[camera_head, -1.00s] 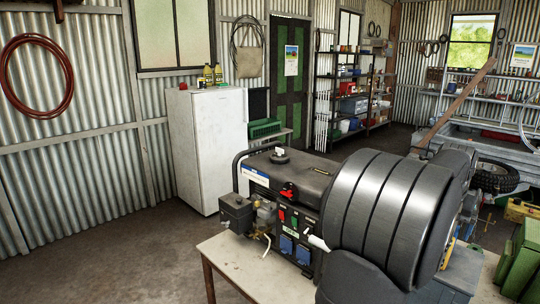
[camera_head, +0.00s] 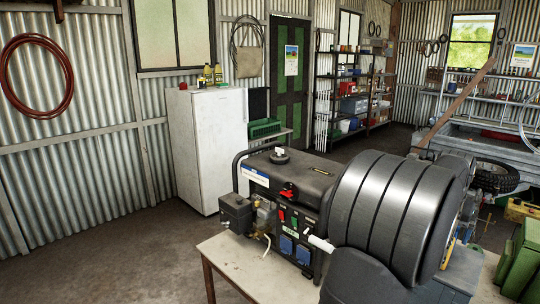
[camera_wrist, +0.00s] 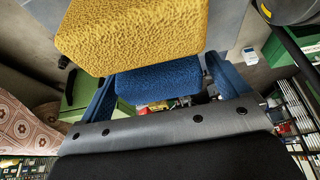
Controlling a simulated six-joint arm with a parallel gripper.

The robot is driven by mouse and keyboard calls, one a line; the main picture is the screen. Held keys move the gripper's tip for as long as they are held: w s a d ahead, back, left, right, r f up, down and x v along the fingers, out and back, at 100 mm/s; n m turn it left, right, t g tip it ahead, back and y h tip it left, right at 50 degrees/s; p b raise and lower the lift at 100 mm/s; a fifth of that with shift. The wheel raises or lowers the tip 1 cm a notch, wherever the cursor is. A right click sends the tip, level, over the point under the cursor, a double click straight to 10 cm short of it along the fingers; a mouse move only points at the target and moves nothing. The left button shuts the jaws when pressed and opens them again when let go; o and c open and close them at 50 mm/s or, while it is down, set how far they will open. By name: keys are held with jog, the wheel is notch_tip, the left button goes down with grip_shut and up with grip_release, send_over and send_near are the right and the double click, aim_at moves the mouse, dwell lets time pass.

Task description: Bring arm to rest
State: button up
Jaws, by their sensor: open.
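My gripper (camera_wrist: 150,72) shows in the wrist view as a yellow textured pad above a blue textured pad, with blue side pieces running down to a grey bolted plate. It is open, and I see nothing held in it. In the head view my large grey arm link fills the lower right and hides most of the gripper. A black generator (camera_head: 322,182) with red and blue panel parts stands upright on a pale-topped table (camera_head: 232,262), just left of my arm link.
A white fridge (camera_head: 205,150) with bottles on top stands behind the generator. Shelves (camera_head: 352,100) line the back, and a trailer with a tyre (camera_head: 496,178) is at right. A green box (camera_head: 522,262) is at lower right. The floor at left is clear.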

jog(key=shift+w+d+f, duration=0.15)
jog(key=shift+f, duration=0.35)
notch_tip(320, 180, up, 15)
jog(key=s+a+r, duration=0.1)
jog(key=s+a, duration=0.1)
jog(key=s, duration=0.8)
jog(key=s+a+r, duration=0.1)
jog(key=s, duration=0.9)
jog(key=s+a+f, duration=0.6)
jog(key=s, duration=0.4)
jog(key=shift+s+a, duration=0.2)
jog(key=shift+s, duration=0.15)
jog(key=shift+o, duration=0.7)
